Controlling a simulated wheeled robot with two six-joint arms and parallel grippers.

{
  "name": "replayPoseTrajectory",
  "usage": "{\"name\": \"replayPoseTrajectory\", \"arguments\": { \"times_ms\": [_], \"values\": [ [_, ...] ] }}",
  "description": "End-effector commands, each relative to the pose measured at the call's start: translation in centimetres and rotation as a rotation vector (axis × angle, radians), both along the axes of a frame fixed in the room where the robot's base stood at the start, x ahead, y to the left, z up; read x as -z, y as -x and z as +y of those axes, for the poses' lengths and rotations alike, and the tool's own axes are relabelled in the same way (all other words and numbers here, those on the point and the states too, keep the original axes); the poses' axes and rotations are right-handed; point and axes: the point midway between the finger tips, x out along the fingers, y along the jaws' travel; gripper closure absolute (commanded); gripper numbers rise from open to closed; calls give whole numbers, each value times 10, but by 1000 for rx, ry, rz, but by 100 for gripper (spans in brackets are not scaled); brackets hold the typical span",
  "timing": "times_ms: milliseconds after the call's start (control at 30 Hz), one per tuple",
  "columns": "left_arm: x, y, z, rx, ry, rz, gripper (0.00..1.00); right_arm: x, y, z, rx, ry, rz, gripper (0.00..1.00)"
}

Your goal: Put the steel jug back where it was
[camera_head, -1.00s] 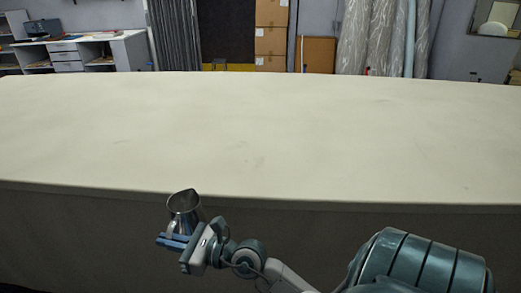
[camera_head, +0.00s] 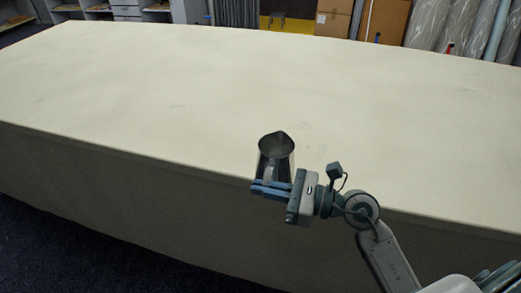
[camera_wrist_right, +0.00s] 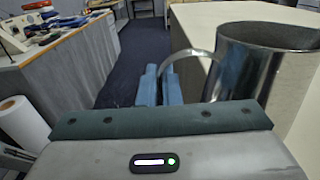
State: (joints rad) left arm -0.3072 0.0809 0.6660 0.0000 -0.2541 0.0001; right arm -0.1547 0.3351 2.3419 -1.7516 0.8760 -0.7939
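The steel jug (camera_head: 276,147) is upright at the near edge of the long cloth table (camera_head: 200,85). Its open rim shows over the tabletop, and its lower part overlaps the table's front edge in the head view. It also shows in the right wrist view (camera_wrist_right: 258,72), at the right. My right gripper (camera_head: 262,190) is shut on the jug's handle, with its blue fingers (camera_wrist_right: 160,84) close together around it. The fingers hide part of the jug's lower body, and I cannot tell whether its base touches anything. My left gripper is not in view.
The tabletop is bare. Cardboard boxes (camera_head: 335,18) and wrapped rolls (camera_head: 430,24) stand beyond its far edge. The right wrist view shows a counter (camera_wrist_right: 65,70) with clutter on it and open dark floor (camera_wrist_right: 145,45) beside it.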

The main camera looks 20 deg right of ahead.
Motion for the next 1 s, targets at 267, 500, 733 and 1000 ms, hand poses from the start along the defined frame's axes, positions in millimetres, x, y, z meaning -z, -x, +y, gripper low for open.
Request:
{"name": "replayPoseTrajectory", "arguments": {
  "times_ms": [267, 500, 733, 1000],
  "values": [
    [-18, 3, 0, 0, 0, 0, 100, 2, -72, -16, 4, -3, -2, 100],
    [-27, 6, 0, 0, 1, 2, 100, 8, -116, -25, 4, -2, -1, 100],
    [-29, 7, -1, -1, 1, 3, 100, 10, -130, -28, 2, -1, -2, 100],
    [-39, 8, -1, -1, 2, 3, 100, 38, -132, -29, 3, -2, 3, 100]
  ]
}}
